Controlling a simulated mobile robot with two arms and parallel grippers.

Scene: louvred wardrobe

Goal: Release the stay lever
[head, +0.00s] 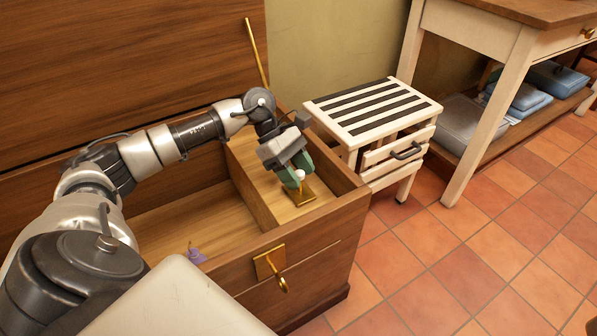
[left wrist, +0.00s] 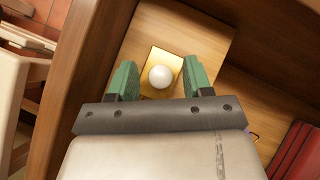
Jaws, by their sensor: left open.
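A white ball knob (head: 299,174), apparently the stay lever's end, stands over a brass plate (head: 303,198) on the wooden ledge inside the open chest. In the left wrist view the knob (left wrist: 160,77) shows in front of the plate (left wrist: 162,56). My left gripper (head: 296,178), with green fingers, reaches down into the chest at the knob. In the left wrist view its fingers (left wrist: 160,74) are open, one on each side of the knob, with gaps between. The knob hides any lever shaft below it. My right gripper is not in view.
The chest's raised lid (head: 110,60) stands behind my arm, with a brass rod (head: 257,50) at its right end. The chest's front wall (head: 310,228) carries a brass latch (head: 270,264). A purple item (head: 196,254) lies inside. A slatted stool (head: 372,108) stands right.

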